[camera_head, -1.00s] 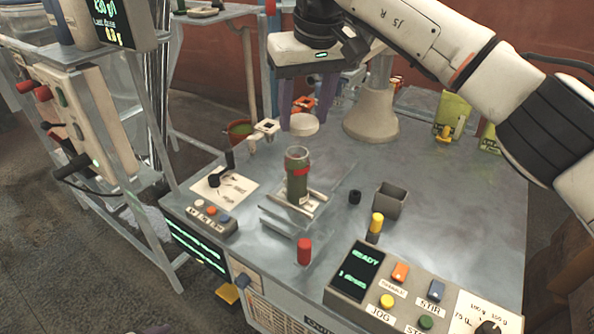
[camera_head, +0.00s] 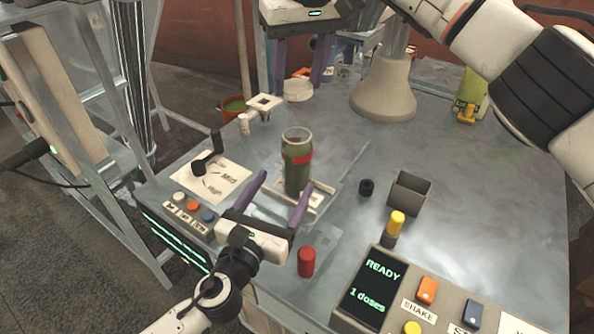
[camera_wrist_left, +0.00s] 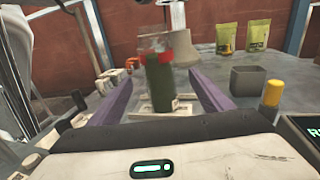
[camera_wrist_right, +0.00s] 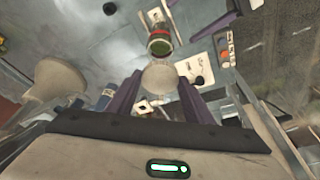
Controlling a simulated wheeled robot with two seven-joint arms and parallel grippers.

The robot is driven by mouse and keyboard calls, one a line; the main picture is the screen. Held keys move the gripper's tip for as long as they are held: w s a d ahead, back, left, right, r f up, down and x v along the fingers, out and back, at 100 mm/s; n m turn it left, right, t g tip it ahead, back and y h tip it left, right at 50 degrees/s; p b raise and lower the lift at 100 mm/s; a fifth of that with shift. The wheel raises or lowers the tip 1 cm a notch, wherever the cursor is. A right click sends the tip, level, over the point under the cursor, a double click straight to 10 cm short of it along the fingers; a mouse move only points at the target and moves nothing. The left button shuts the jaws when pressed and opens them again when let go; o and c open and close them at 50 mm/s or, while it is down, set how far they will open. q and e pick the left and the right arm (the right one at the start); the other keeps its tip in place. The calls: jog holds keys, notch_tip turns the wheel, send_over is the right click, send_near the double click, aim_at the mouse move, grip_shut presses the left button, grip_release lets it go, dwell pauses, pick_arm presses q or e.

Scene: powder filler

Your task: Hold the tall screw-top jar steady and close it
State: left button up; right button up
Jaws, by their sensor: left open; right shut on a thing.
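The tall jar (camera_head: 296,165), clear with green contents and a red band, stands upright and uncovered on a small platform (camera_head: 318,200). It also shows in the left wrist view (camera_wrist_left: 159,82). My left gripper (camera_head: 283,198) is open, its purple fingers pointing at the jar from the front, one to each side and not touching it. My right gripper (camera_head: 298,86) is shut on the pale round lid (camera_head: 298,92), held behind the jar and apart from it. In the right wrist view the lid (camera_wrist_right: 160,78) sits between the fingertips, with the jar (camera_wrist_right: 160,42) beyond.
A red cylinder (camera_head: 306,262) and a control box with a READY display (camera_head: 372,288) stand at the front. A grey open bin (camera_head: 408,195), a black cap (camera_head: 367,187) and a yellow-topped post (camera_head: 396,225) are right of the jar. A dial panel (camera_head: 216,183) lies left.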

pick_arm(q)
jog(key=shift+w+f, duration=0.5)
jog(key=shift+f, duration=0.3)
pick_arm(e)
jog(key=shift+w+f, duration=0.55)
jog(key=shift+f, duration=0.35)
pick_arm(q)
jog(key=shift+s+r, duration=0.1)
jog(key=shift+r, duration=0.05)
pick_arm(e)
jog(key=shift+s+r, duration=0.1)
jog(key=shift+r, duration=0.05)
pick_arm(q)
jog(key=x, duration=1.2)
jog(key=c, duration=1.6)
pick_arm(e)
send_over(296, 127)
jog(key=s, duration=0.2)
jog(key=shift+w+d+f, duration=0.15)
jog(key=shift+f, duration=1.1)
jog(key=shift+w+d+f, duration=0.1)
jog(key=shift+f, duration=1.15)
